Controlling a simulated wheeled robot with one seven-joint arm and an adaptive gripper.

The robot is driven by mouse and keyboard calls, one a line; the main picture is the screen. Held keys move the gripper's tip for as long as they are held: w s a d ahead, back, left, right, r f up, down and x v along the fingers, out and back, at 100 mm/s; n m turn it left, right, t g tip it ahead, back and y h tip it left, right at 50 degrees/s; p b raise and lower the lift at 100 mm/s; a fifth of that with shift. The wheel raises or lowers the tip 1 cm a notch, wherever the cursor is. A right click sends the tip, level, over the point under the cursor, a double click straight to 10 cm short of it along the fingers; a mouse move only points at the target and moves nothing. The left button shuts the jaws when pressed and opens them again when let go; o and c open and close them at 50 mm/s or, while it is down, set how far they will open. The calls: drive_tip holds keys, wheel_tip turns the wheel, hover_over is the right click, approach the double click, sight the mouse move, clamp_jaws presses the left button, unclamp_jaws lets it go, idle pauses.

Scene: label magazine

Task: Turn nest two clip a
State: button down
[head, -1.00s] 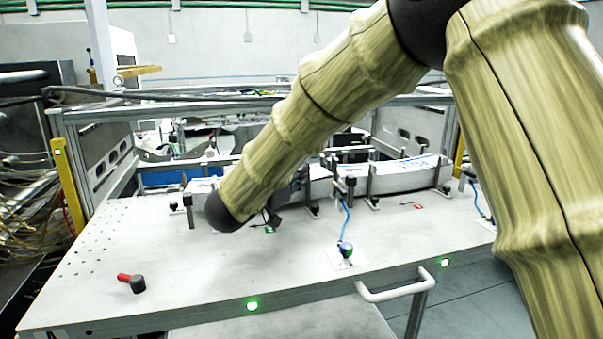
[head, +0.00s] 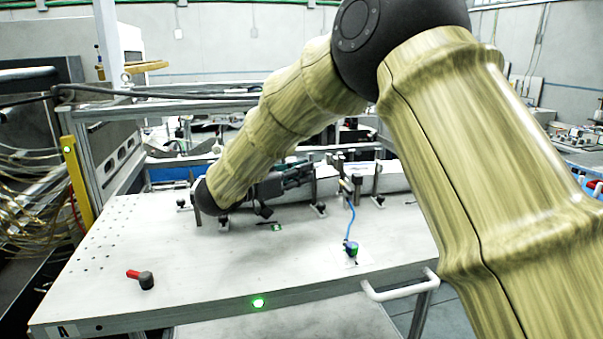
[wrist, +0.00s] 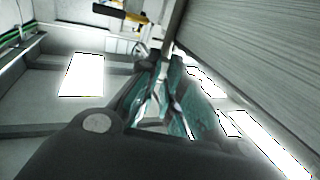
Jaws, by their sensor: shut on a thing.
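My gripper (head: 306,174) reaches right, low over the row of clips at the back of the grey table. In the wrist view its teal-lined fingers (wrist: 168,98) are close together. They are shut on a dark clip, which the fingers and arm largely hide, so its angle cannot be told. A long whitish part (head: 392,177) lies in the nests behind the clips. A clip foot (head: 319,210) shows just below the gripper. Another dark clip post (head: 377,182) stands to the right, apart from the gripper.
A blue cable runs to a small fitting (head: 350,248) in front of the nests. A red-handled knob (head: 145,279) lies at the front left of the table. A white handle (head: 400,288) juts from the front edge. The table middle is largely bare.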

drive_tip(key=c, duration=1.6)
unclamp_jaws()
drive_tip(key=shift+o, duration=0.2)
wheel_tip(320, 180, up, 10)
